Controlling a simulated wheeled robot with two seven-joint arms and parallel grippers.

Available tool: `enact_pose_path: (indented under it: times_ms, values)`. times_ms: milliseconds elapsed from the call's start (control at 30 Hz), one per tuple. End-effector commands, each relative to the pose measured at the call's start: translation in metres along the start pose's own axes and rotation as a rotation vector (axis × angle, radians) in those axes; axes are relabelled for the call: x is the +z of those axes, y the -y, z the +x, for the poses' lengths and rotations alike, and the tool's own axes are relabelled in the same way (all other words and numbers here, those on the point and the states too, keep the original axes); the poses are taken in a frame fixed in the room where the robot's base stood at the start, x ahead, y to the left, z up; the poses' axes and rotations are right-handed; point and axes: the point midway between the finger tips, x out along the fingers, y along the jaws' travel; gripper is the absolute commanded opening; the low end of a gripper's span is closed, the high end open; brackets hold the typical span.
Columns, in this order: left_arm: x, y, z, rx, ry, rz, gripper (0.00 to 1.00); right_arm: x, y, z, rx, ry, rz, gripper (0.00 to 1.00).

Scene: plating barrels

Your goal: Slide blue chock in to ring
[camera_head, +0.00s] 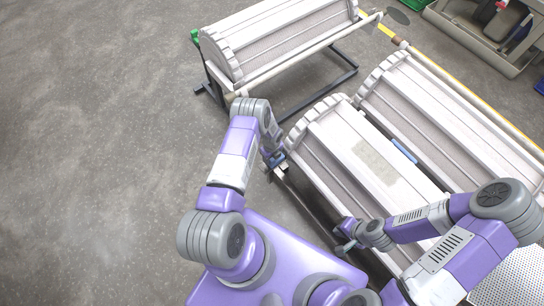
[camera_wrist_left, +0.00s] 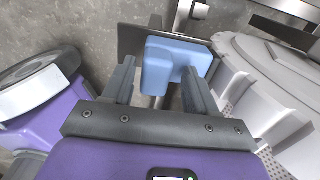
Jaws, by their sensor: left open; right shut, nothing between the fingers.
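The blue chock (camera_wrist_left: 172,62) is a rounded block with a notch on its lower right side, in the left wrist view. It stands in front of a dark plate (camera_wrist_left: 131,41) and a pale metal bar. My left gripper (camera_wrist_left: 159,70) is open with a finger towards each side of the chock; I cannot tell whether either touches it. In the head view this gripper (camera_head: 277,162) is low by the near barrel's left end, and the chock is too small to make out clearly. My right gripper (camera_head: 346,236) is shut and empty over the near barrel's front edge. I cannot identify the ring.
The near white barrel (camera_head: 335,140) lies right of my left gripper, with a second barrel (camera_head: 440,95) beside it. Another barrel (camera_head: 270,42) sits on a dark frame behind. A blue bar (camera_head: 404,151) lies between the two right barrels. The floor at left is clear.

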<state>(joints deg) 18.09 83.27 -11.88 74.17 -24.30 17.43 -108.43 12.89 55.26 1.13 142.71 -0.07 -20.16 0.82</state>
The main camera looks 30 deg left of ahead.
Motion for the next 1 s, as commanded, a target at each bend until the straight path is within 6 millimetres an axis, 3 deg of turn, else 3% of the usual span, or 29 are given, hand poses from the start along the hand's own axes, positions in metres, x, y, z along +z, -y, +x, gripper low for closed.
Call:
enact_pose_path:
  times_ms: [400, 567, 1000]
  values:
    - [0.0, 0.002, -0.066, -0.005, 0.002, 0.0, 0.57, 0.001, 0.009, -0.022, 0.0, 0.0, 0.0, 0.0]
    - [0.0, 0.002, -0.074, -0.005, 0.001, 0.001, 0.57, 0.001, 0.009, -0.024, 0.0, 0.0, 0.0, 0.0]
    - [0.0, 0.002, -0.074, -0.004, 0.001, 0.001, 0.57, 0.001, 0.009, -0.024, 0.0, 0.0, 0.0, 0.0]
